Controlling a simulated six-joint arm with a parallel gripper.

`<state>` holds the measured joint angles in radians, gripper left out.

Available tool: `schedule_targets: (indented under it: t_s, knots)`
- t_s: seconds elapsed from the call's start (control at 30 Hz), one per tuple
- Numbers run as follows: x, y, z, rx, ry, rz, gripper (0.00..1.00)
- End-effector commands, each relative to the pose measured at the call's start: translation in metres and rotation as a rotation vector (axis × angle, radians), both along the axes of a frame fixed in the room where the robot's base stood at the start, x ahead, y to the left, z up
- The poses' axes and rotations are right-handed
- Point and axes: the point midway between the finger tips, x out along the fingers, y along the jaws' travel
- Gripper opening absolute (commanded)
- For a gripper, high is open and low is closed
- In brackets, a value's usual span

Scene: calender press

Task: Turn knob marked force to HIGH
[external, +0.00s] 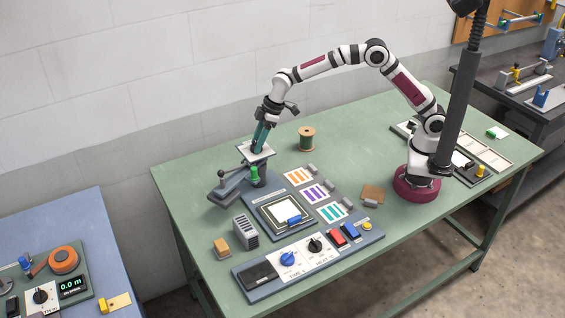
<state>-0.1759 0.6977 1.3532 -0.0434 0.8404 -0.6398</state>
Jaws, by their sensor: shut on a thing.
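My gripper (257,146), with teal fingers, points down onto a small pale plate (267,154) on top of the grey press (228,190). Its jaws are shut on a small knob at this plate. The fingers hide most of the knob, and neither the force marking nor its pointer can be read in this view. A green cylinder (254,175) stands just below the plate, and a lever with a dark ball end sticks out to its left. A blue knob (288,258) and a black knob (315,245) sit on the front panel, labelled for time and heat.
A wooden spool (306,138) stands behind and right of the press. Coloured striped cards (315,193), a framed bed (264,213), red and blue rockers (337,236) and a grey slotted block (246,230) are in front. The green table (190,170) is clear left of the press.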

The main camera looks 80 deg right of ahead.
Motion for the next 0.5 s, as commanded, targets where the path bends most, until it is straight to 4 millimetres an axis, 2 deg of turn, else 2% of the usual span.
schedule_targets:
  t_s: [0.5]
  knots:
    - [-0.0007,0.0027,0.0001,0.0,0.0,-0.38,0.0]
